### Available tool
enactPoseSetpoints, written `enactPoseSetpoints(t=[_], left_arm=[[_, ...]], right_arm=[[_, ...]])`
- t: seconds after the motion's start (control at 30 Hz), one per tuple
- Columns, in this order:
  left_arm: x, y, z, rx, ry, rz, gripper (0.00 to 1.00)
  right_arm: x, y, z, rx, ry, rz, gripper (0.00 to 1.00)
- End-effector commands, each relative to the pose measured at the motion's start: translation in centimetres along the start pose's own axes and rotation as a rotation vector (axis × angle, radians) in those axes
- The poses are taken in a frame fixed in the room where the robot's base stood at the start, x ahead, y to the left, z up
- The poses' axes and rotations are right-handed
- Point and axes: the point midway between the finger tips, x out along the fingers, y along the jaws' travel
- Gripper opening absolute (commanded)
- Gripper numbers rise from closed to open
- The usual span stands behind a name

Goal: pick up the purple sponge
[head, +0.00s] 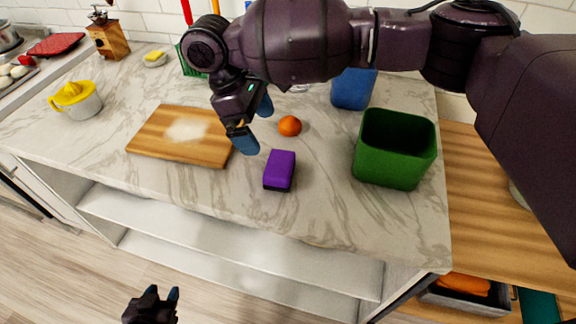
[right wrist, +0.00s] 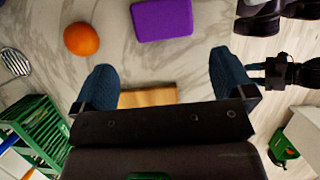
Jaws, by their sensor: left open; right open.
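The purple sponge (head: 280,170) lies on the marble counter near its front edge. It also shows in the right wrist view (right wrist: 162,19), at the top, beyond the fingertips. My right gripper (head: 255,125) is open and empty above the counter, to the left of the sponge and apart from it. In the right wrist view its two blue fingers (right wrist: 168,80) stand wide apart with nothing between them but the counter and a cutting board below. My left gripper (head: 152,300) is low in front of the counter, over the floor, with its fingers apart and empty.
An orange (head: 290,126) lies just behind the sponge. A green bin (head: 395,150) stands to the right, with a blue container (head: 353,90) behind it. A wooden cutting board (head: 165,148) lies to the left. A yellow-topped juicer (head: 77,100) stands farther left. The counter around the sponge is clear.

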Motion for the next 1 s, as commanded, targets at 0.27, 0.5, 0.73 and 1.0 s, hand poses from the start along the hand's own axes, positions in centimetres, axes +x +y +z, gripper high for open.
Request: enactPoseSetpoints(t=[0.27, 0.5, 0.73, 1.0], left_arm=[[0.1, -0.5, 0.4, 0.012, -0.005, -0.004, 0.43], [0.2, -0.3, 0.4, 0.011, -0.006, -0.001, 0.43], [0.3, -0.2, 0.2, 0.007, -0.001, 0.0, 0.43], [0.5, -0.1, 0.5, 0.005, -0.004, 0.001, 0.43]], right_arm=[[2.0, 0.0, 0.3, 0.003, -0.022, 0.001, 1.0], [5.2, 0.0, 0.4, 0.002, -0.02, 0.003, 1.0], [6.5, 0.0, 0.5, 0.002, -0.02, 0.004, 1.0], [10.1, -0.2, 0.8, 0.003, -0.02, 0.002, 1.0]])
